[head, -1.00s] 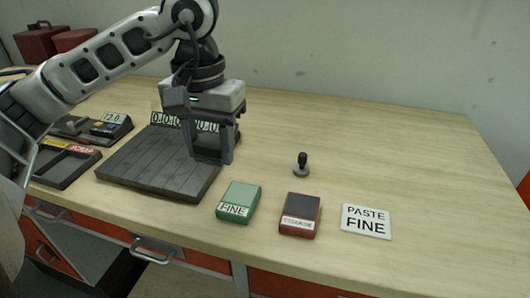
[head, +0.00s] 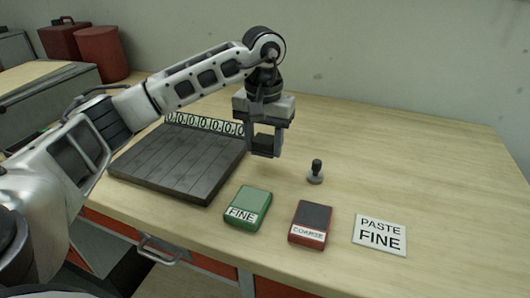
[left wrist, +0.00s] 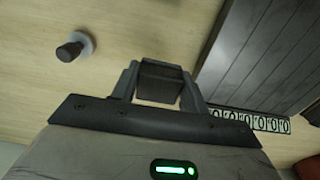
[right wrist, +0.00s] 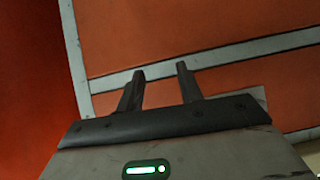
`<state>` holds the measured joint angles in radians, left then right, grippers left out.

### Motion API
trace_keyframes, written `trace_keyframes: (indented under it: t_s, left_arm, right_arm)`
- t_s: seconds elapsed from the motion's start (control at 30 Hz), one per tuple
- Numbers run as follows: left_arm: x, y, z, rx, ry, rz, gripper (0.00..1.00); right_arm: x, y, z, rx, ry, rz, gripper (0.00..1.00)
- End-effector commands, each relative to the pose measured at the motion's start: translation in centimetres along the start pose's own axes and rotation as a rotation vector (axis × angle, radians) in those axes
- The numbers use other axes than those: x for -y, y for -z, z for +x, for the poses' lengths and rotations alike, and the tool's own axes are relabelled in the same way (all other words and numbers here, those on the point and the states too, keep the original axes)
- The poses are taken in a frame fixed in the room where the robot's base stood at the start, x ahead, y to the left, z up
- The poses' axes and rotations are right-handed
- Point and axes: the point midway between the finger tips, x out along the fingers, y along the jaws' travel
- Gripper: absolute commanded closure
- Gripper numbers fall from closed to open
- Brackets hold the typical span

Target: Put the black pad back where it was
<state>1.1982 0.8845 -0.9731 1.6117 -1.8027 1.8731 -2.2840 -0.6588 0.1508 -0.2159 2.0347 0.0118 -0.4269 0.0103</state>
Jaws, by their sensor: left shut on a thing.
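My left gripper (head: 264,152) is shut on a small dark block, which I take as the black pad (left wrist: 160,82). In the left wrist view the block sits between the two fingers. In the head view the gripper hangs over the table, just right of the dark slatted slab (head: 180,163) and left of a small black-knobbed piece (head: 316,170). I cannot tell its exact height above the table. My right gripper (right wrist: 160,72) is open and empty in the right wrist view, facing orange panels.
A green FINE box (head: 248,206), a red box with a dark top (head: 311,221) and a white PASTE FINE card (head: 380,236) lie along the front. A row of number cards (head: 205,125) stands behind the slab. The table's right side is clear.

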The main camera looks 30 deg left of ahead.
Motion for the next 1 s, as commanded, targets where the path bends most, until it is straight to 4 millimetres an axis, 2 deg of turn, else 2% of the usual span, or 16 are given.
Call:
trace_keyframes:
  t_s: [0.1, 0.23, 0.67, 0.7, 0.73, 0.77, 1.0]
  left_arm:
    - [-0.1, 0.3, 1.7, 0.007, 0.003, 0.001, 0.8]
    - [-0.1, 0.3, 3.2, 0.004, 0.002, 0.001, 0.8]
    - [-0.1, 0.3, 4.1, 0.001, 0.002, 0.001, 0.8]
    - [-0.1, 0.3, 3.9, 0.001, 0.001, 0.001, 0.44]
    - [-0.1, 0.3, 3.9, 0.001, 0.002, 0.001, 0.36]
    - [-0.1, 0.3, 3.9, 0.001, 0.002, 0.001, 0.34]
    - [-0.1, 0.3, 3.9, 0.001, 0.002, 0.0, 0.34]
  right_arm:
    - [0.0, 0.8, -0.3, -0.006, -0.003, 0.005, 0.64]
    - [0.0, 0.8, -0.3, -0.002, -0.006, 0.008, 0.64]
    - [-0.1, -0.1, 0.0, 0.008, -0.008, 0.01, 0.64]
    - [-0.1, 0.0, -0.1, 0.008, -0.008, 0.01, 0.64]
    - [-0.1, 0.0, -0.2, 0.009, -0.007, 0.009, 0.64]
    - [-0.1, 0.0, -0.2, 0.009, -0.007, 0.009, 0.64]
    - [-0.1, 0.1, -0.3, 0.008, -0.006, 0.005, 0.64]
